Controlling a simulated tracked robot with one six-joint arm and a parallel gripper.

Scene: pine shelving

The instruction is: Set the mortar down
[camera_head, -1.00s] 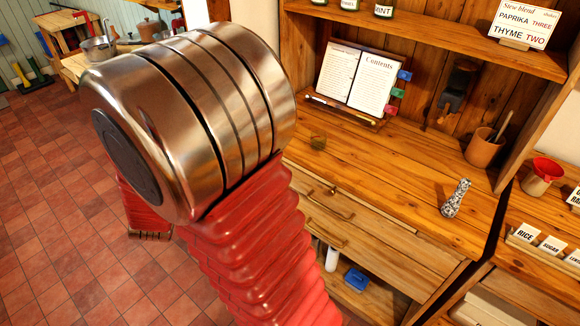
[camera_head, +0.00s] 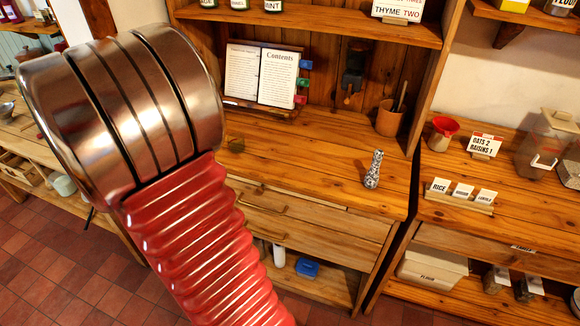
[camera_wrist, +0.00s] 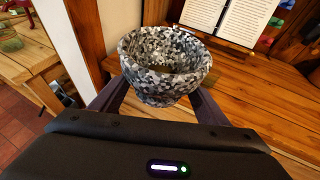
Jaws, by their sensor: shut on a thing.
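The mortar (camera_wrist: 165,65) is a grey, black and white speckled stone bowl in the wrist view, upright with its open rim up. My gripper (camera_wrist: 157,97) is shut on it, one dark finger on each side low on the bowl. The mortar appears held in front of a wooden counter; whether its base touches anything is hidden. In the head view my red and steel arm fills the left, and gripper and mortar are out of sight. A speckled pestle-like piece (camera_head: 373,169) stands upright on the counter (camera_head: 310,165).
An open book (camera_head: 262,75) stands at the back of the counter; a brown cup with a stick (camera_head: 389,118) is at its back right. Much of the middle counter is clear. Labels (camera_head: 462,195) stand on the right-hand shelving.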

